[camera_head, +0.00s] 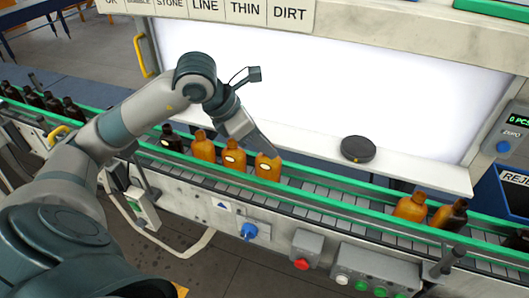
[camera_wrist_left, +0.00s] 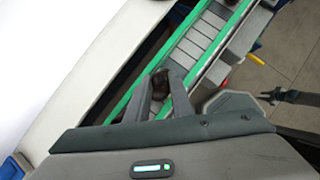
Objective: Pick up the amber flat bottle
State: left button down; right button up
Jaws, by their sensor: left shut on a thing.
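My left gripper (camera_head: 270,152) reaches down over the conveyor and is shut at the top of an amber bottle (camera_head: 268,168). The gripper hides this bottle's neck, and its orange-brown body shows below the fingers, between the green rails. In the left wrist view, the two grey fingers (camera_wrist_left: 160,92) close around a dark brown piece (camera_wrist_left: 160,82), the bottle's upper part. I cannot tell from these views whether the bottle is flat, or whether it still touches the belt. My right gripper is not in view.
Two amber bottles, one next to the held one (camera_head: 234,155) and one further left (camera_head: 203,147), stand on the belt beside a dark bottle (camera_head: 169,139). More bottles (camera_head: 410,207) stand at the right. A black disc (camera_head: 358,149) lies on the white ledge. The belt (camera_head: 340,196) between is empty.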

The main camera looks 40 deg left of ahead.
pick_arm(q)
jog(key=shift+r+b, duration=0.85)
jog(key=shift+r, duration=2.75)
